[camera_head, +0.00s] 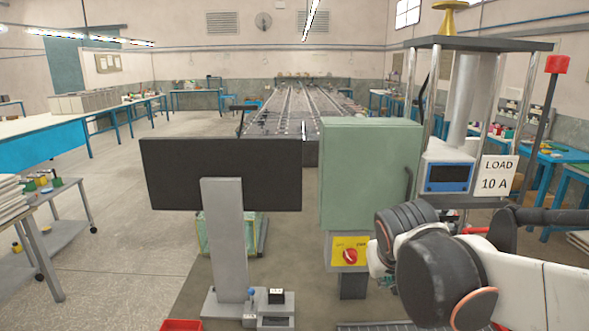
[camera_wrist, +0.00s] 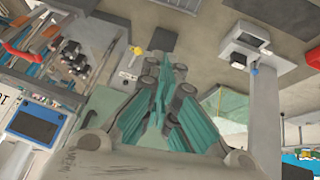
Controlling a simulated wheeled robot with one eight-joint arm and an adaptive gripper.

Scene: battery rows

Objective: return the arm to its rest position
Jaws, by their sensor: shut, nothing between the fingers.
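My gripper (camera_wrist: 160,75) shows in the wrist view, its teal fingers together with nothing held. My arm shows at the lower right of the head view, folded in front of the load stand.
In the head view a black screen (camera_head: 222,174) stands at centre-left and a green cabinet (camera_head: 368,170) beside my arm. The load sign (camera_head: 495,176) and meter (camera_head: 449,177) are close behind the arm. Open floor (camera_head: 120,240) lies at the left.

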